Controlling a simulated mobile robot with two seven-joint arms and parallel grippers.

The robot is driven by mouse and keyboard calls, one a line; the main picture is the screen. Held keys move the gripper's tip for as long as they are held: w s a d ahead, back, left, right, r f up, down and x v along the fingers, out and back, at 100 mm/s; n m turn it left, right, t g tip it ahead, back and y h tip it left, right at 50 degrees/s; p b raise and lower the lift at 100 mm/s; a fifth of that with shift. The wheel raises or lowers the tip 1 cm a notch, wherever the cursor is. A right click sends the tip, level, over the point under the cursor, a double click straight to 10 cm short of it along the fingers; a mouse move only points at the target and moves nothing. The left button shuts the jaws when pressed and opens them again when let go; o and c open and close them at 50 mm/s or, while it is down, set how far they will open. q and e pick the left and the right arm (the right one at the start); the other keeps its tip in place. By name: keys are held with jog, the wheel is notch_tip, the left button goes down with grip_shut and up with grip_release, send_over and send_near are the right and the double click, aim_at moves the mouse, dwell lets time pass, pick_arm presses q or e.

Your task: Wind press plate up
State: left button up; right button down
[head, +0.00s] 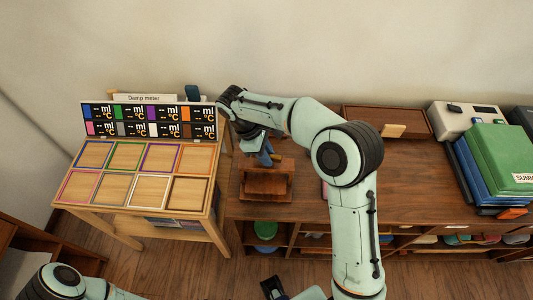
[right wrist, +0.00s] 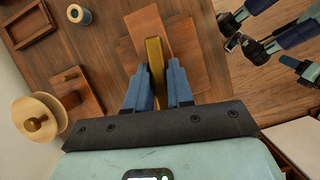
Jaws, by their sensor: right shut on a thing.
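The wooden press (head: 266,184) stands at the left end of the brown cabinet top, partly hidden by my right arm. My right gripper (head: 266,157) is above it, pointing down. In the right wrist view, its blue fingers (right wrist: 157,88) are shut on an upright brass-coloured bar (right wrist: 155,58), which looks like the press handle. Flat reddish-brown boards of the press (right wrist: 183,50) lie below the bar. The height of the press plate cannot be told. My left gripper (head: 272,288) is low at the bottom edge of the head view, away from the press; its finger opening is unclear.
Left of the press stands a table with coloured square frames (head: 125,155) and a "Damp meter" panel (head: 150,120). A wooden tray (head: 365,121) lies behind my right arm. Green and blue binders (head: 492,160) are stacked right. A spool (right wrist: 40,118) shows in the right wrist view.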

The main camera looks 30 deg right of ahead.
pick_arm(q)
jog(key=shift+w+r, duration=0.1)
jog(key=shift+r, duration=0.05)
pick_arm(e)
jog(key=n+t+h+p, duration=0.1)
jog(key=n+p, duration=0.1)
jog(key=n, duration=0.1)
jog(key=shift+r+n, duration=0.1)
jog(key=shift+n, duration=0.3)
pick_arm(q)
jog(key=shift+w+r+p, duration=0.2)
jog(key=shift+w+r, duration=0.15)
jog(key=shift+r, duration=0.4)
jog(key=shift+w+r+p, duration=0.2)
jog(key=shift+w+r, duration=0.15)
jog(key=shift+r, duration=0.35)
pick_arm(e)
jog(key=shift+n+t, duration=0.8)
jog(key=shift+n, duration=1.1)
jog(key=shift+n, duration=0.3)
jog(key=c, duration=1.1)
grip_release()
